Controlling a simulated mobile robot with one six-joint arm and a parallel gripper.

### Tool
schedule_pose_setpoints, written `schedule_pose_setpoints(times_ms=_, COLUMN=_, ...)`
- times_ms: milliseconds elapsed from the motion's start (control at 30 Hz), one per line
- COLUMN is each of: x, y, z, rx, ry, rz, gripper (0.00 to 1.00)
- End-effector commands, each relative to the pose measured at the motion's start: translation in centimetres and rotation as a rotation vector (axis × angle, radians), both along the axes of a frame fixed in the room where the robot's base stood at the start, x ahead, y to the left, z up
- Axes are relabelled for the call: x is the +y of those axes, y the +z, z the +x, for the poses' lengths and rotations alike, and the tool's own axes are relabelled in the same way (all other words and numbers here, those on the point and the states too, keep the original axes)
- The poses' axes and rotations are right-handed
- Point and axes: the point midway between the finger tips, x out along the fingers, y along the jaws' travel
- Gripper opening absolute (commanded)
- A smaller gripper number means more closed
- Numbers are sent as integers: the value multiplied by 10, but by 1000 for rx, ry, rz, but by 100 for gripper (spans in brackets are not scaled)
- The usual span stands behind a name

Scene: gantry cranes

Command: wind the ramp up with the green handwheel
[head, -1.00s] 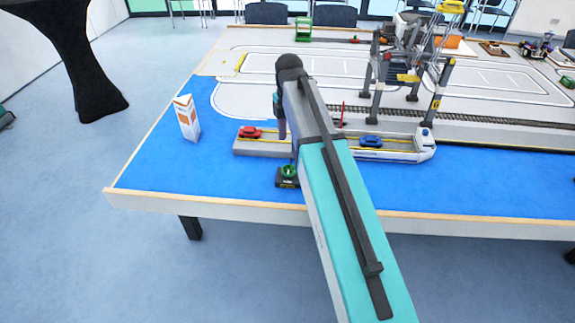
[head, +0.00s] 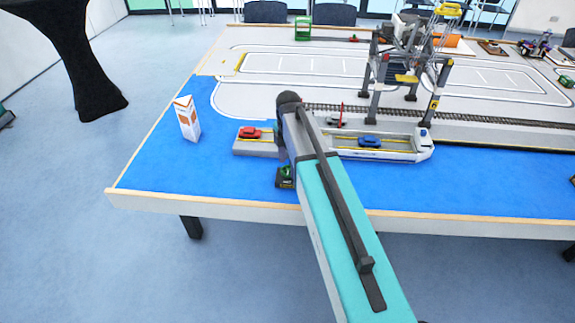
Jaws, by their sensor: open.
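The green handwheel (head: 287,171) sits on a small dark box (head: 285,183) on the blue table area, near the front edge. The lower end of my arm, with my gripper (head: 282,157), is just above and behind the wheel in the picture. My gripper is open, but its fingers show poorly and I cannot tell whether they touch the wheel. The ramp is not clearly visible; my arm covers the stretch between the grey quay (head: 258,148) with a red car (head: 250,132) and the white ferry (head: 405,153) with a blue car (head: 369,141).
A white and orange carton (head: 187,118) stands on the blue area at the left. A grey gantry crane (head: 405,70) straddles the area behind the ferry, beside a rail track (head: 480,118). The blue surface (head: 220,175) left of the wheel is clear.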

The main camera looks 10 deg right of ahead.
Motion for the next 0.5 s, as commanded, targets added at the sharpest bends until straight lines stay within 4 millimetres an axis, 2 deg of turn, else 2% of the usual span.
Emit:
schedule_pose_setpoints(times_ms=200, x=0, y=-11, z=0, rx=0, ry=1, rz=0, gripper=60)
schedule_pose_setpoints(times_ms=500, x=1, y=-14, z=0, rx=-1, ry=1, rz=0, gripper=60)
